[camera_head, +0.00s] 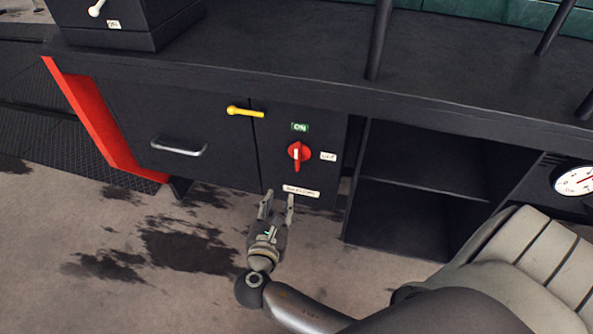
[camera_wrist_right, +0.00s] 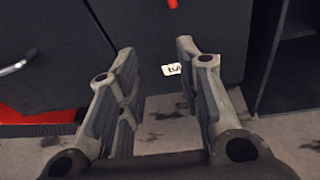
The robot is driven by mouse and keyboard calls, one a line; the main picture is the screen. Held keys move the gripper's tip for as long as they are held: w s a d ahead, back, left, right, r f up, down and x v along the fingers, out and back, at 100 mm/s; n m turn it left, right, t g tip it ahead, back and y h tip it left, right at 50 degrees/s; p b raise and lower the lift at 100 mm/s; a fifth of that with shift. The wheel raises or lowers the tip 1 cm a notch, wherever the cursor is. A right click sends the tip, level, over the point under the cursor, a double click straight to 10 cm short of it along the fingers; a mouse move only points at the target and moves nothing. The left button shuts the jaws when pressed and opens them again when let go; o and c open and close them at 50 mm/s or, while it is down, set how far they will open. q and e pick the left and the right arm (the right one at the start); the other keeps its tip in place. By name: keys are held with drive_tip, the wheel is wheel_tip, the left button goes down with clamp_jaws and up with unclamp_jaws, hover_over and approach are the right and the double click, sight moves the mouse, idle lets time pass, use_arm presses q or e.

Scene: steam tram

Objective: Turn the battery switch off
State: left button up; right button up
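The battery switch (camera_head: 298,152) is a red round knob with an upright red grip on a black cabinet front. Its grip lines up with the green ON label (camera_head: 299,127) above it; a white OFF label (camera_head: 328,156) is to its right. My right gripper (camera_head: 277,203) is open and empty, below and left of the knob, apart from it. In the wrist view, the right gripper's fingers (camera_wrist_right: 155,75) are spread, and only the red knob's lower tip (camera_wrist_right: 172,3) shows at the top edge. My left gripper is not in view.
A white name plate (camera_head: 300,191) sits under the knob. Left are a yellow handle (camera_head: 245,111) and a silver drawer handle (camera_head: 179,149). A black countertop (camera_head: 300,90) overhangs above. Open shelves (camera_head: 420,180) and a gauge (camera_head: 575,181) are to the right.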

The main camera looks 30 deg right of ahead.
sight(296, 158)
wheel_tip(296, 158, up, 7)
drive_tip(key=d+h+b, duration=0.2)
drive_tip(key=h, duration=0.1)
drive_tip(key=x, duration=0.4)
drive_tip(key=b+x, duration=0.1)
drive_tip(key=x, duration=0.4)
drive_tip(key=shift+s+f, duration=0.1)
drive_tip(key=shift+f, duration=0.1)
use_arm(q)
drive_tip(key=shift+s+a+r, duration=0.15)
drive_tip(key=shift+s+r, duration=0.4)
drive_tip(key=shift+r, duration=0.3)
use_arm(e)
clamp_jaws()
